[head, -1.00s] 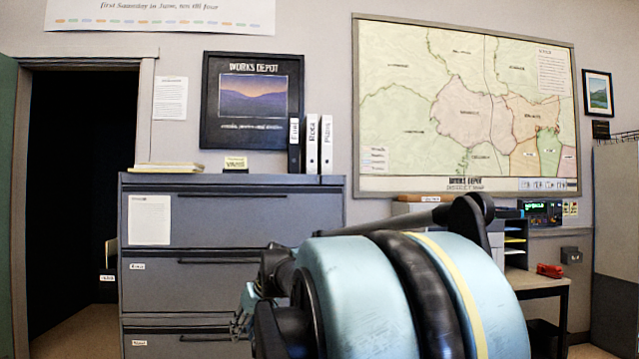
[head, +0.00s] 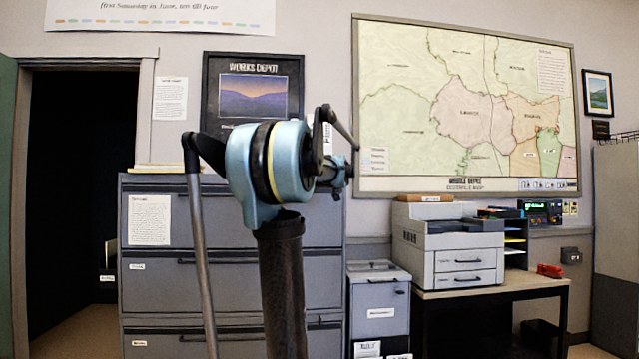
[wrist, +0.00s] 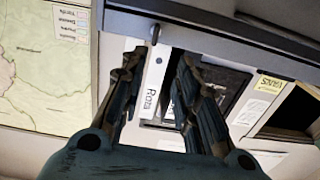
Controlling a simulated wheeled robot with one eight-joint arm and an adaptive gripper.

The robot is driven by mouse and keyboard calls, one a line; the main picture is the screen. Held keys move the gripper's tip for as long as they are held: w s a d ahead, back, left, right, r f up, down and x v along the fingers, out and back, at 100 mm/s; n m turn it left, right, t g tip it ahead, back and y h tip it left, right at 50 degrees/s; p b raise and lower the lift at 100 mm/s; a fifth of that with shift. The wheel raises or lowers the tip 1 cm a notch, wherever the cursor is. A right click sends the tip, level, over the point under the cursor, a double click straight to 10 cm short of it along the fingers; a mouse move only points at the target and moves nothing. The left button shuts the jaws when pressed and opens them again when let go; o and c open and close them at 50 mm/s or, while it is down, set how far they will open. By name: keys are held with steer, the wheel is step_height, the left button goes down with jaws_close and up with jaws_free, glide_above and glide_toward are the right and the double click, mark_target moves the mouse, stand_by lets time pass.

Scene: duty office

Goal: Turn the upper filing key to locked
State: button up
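The grey filing cabinet (head: 160,295) stands left of centre in the head view, and my arm covers part of its upper front. In the wrist view the cabinet edge (wrist: 225,28) runs across the upper right, with the scene turned nearly upside down. A small dark peg-like part (wrist: 154,34) sticks out from that edge; it may be the upper key, but I cannot tell its setting. My gripper (wrist: 150,72) has its fingers apart with nothing held, and the peg lies beyond and between the tips. The head view does not show the fingertips clearly.
A white binder marked Rota (wrist: 152,85) stands behind the gap between my fingers. A framed picture (head: 212,95) and a wall map (head: 400,110) hang behind. Right of the cabinet are a small grey cabinet (head: 380,300) and a printer (head: 440,250) on a table.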

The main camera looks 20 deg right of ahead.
steer(key=x, duration=1.1)
steer(key=d+x, duration=0.1)
steer(key=x, duration=0.5)
steer(key=shift+w+r, duration=0.15)
steer(key=shift+w, duration=0.05)
jaws_close()
